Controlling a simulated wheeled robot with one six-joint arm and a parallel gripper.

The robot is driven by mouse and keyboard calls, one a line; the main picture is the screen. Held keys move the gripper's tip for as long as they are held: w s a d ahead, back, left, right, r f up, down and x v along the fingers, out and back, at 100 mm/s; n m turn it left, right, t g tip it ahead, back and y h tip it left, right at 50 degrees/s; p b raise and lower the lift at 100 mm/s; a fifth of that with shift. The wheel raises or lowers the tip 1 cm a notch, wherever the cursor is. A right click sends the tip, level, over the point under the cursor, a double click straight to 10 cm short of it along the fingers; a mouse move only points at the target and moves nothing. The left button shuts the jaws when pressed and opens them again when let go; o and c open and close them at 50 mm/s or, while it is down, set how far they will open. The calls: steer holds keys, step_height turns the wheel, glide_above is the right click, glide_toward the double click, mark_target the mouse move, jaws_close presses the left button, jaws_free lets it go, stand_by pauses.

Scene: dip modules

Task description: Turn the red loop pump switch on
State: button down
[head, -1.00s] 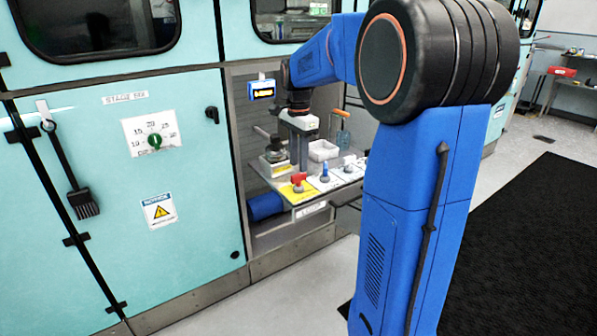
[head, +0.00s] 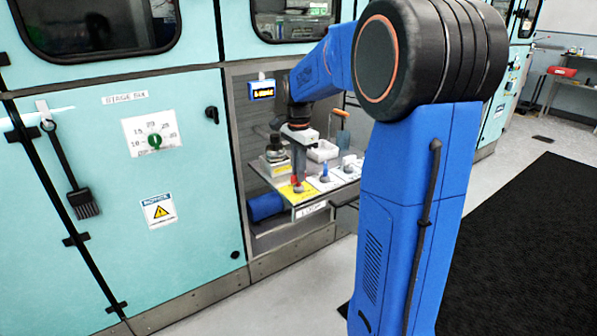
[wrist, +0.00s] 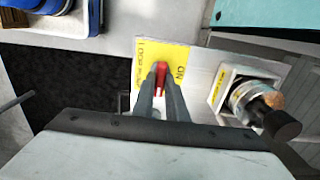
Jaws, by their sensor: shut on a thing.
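The red loop pump switch (wrist: 161,72) sits on a yellow label plate (wrist: 180,56) in the wrist view. "ON" is printed on the right side of the plate, and other lettering on the left is hard to read. My gripper (wrist: 160,80) is shut on the red handle, with one dark finger on each side of it. The handle runs up and down in the wrist view, not toward the "ON" print. In the head view the red switch (head: 296,183) shows at the shelf's front left, partly hidden by my gripper (head: 299,174).
A blue switch (head: 324,174) and a white-plated switch (head: 347,164) stand to the right on the shelf. A round-topped device (head: 275,149) stands behind left; its knob (wrist: 282,124) is close by in the wrist view.

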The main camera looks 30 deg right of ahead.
steer(key=shift+n, duration=0.3)
steer(key=n, duration=1.3)
steer(key=shift+n, duration=2.1)
steer(key=c, duration=1.8)
jaws_free()
steer(key=shift+o, duration=0.2)
